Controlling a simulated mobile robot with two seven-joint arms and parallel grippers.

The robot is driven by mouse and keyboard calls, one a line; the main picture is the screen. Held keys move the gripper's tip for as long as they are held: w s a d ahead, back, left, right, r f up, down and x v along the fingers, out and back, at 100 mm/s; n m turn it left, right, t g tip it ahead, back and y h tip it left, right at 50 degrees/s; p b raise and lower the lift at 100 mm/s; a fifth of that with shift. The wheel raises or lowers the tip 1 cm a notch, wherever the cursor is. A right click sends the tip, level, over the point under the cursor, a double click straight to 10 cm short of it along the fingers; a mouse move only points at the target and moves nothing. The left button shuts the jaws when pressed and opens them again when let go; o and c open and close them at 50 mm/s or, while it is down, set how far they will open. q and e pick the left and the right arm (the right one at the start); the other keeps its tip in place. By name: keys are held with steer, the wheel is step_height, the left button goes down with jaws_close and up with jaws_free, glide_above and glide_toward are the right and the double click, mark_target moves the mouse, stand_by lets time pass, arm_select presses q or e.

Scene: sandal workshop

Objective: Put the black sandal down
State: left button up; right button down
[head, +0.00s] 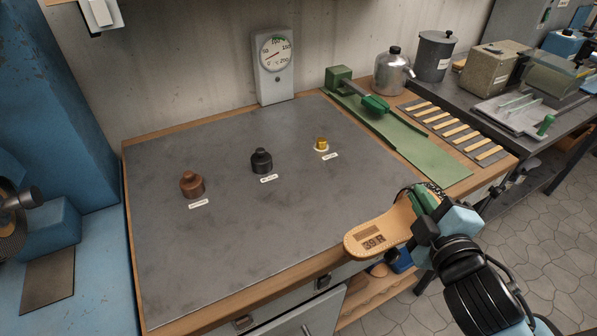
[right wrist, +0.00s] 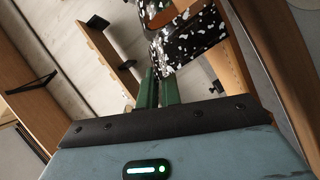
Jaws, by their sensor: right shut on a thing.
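The black sandal (head: 378,234) has a tan sole marked "39 R" and a black strap with white flecks. My right gripper (head: 426,200) is shut on it at the strap end, by its green fingers. The sandal is held in the air at the front right corner of the grey-topped bench (head: 230,245), its marked end pointing left. In the right wrist view the speckled strap (right wrist: 190,38) shows at the fingertips (right wrist: 160,85), with part of the tan sole beside it. My left gripper is not in view.
Brown (head: 192,185), black (head: 262,161) and yellow (head: 321,144) small items stand with labels on the bench. A dial gauge (head: 275,66) stands behind. The bench's front and left are clear.

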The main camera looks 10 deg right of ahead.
steer(key=shift+w+a, duration=0.25)
steer(key=shift+w, duration=0.05)
steer(key=shift+w+a+f, duration=0.8)
steer(key=shift+w+a, duration=0.9)
steer(key=shift+w, duration=0.15)
steer(key=shift+w+a+f, duration=0.8)
steer(key=shift+w+a, duration=0.95)
steer(key=shift+w, duration=0.05)
steer(key=shift+w+a+f, duration=0.8)
steer(key=shift+w+a, duration=0.9)
steer(key=shift+w, duration=0.15)
steer(key=shift+f+b, duration=0.2)
steer(key=shift+b, duration=0.1)
steer(key=c, duration=1.6)
jaws_free()
